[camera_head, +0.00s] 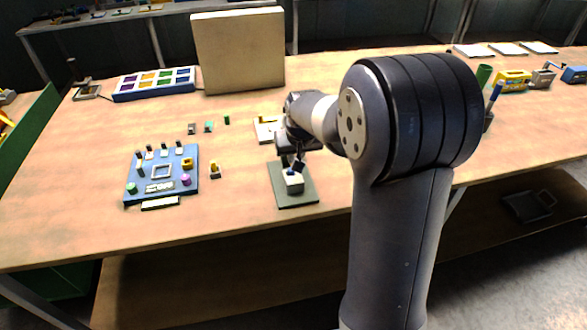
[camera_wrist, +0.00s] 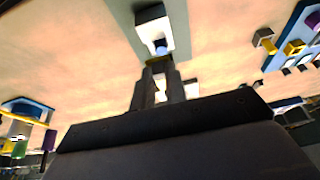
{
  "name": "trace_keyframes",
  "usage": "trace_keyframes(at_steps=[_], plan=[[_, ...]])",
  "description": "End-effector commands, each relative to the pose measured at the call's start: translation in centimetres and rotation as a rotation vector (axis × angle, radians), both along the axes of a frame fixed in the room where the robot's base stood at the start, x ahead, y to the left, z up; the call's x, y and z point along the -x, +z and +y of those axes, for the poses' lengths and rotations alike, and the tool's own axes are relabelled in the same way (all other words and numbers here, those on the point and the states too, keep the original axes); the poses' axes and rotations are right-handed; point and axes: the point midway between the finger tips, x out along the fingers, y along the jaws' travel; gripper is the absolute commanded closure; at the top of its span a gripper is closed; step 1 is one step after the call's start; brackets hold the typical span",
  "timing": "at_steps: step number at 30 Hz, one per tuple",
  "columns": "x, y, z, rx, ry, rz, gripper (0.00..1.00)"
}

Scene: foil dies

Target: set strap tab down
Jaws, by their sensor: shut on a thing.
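My gripper (camera_head: 295,160) is over the dark green-grey mat (camera_head: 307,196) near the table's front edge. In the wrist view my gripper (camera_wrist: 158,68) is shut on a small piece with yellow (camera_wrist: 159,87) showing between the fingers. I take this for the strap tab; the fingers hide most of it. Just past the fingertips is a white block (camera_head: 293,181) with a blue round part, standing on the mat. The block also shows in the wrist view (camera_wrist: 152,32). I cannot tell whether the held piece touches it.
A blue board (camera_head: 140,184) with several small parts lies to the left, a small yellow-and-grey piece (camera_head: 215,170) beside it. A beige panel (camera_head: 239,52) and a blue tray with coloured compartments (camera_head: 154,83) stand behind.

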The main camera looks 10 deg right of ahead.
Motion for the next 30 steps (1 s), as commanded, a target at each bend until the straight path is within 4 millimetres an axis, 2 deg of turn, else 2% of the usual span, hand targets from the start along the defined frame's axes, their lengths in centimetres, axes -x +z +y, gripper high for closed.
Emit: trace_keyframes(at_steps=[3,7,13,26,27,30], plan=[[0.0,-1.9,0.0,0.0,0.0,0.003,1.0],[0.0,-3.0,0.0,0.0,0.0,0.002,1.0],[0.1,-5.8,0.0,0.0,0.0,0.002,1.0],[0.0,-6.7,0.0,0.0,0.0,-0.001,1.0],[0.0,-6.6,0.0,0.0,0.0,-0.002,0.84],[0.0,-6.5,0.0,0.0,0.0,-0.001,0.76]])
